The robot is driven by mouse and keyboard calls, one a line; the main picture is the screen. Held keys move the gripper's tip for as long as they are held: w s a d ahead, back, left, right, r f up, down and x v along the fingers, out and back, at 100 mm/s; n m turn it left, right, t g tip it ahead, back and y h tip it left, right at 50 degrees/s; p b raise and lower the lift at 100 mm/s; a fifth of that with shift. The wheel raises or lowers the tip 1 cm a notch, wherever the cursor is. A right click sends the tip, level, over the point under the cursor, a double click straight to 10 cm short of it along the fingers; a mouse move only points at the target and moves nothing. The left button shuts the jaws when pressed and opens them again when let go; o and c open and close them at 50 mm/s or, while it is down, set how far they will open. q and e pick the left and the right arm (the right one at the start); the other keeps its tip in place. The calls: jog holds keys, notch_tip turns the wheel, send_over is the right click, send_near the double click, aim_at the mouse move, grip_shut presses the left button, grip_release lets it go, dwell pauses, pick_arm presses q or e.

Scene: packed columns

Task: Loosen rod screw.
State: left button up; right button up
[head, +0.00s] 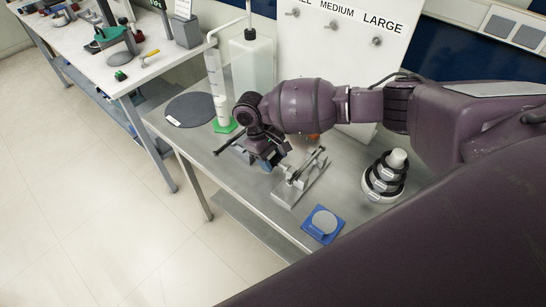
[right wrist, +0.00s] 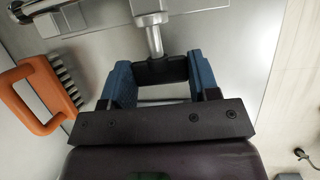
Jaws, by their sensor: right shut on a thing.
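A steel clamp device (head: 299,181) with a flat base and a raised rod stands on the metal table. In the right wrist view a bright metal rod screw (right wrist: 155,40) comes down from a steel block (right wrist: 150,8) and ends in a black knob (right wrist: 160,71). My right gripper (head: 268,163) is just left of the device in the head view. My left gripper is not in view.
An orange-handled brush (right wrist: 38,98) lies left of the gripper. On the steel table (head: 240,190) stand a graduated cylinder (head: 216,85), a dark round mat (head: 190,110), a stacked-ring weight (head: 384,178) and a blue-framed dish (head: 323,224). A white panel (head: 340,60) stands behind.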

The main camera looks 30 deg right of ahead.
jog(key=o, duration=0.9)
jog(key=b+v, duration=0.1)
jog(key=v, duration=1)
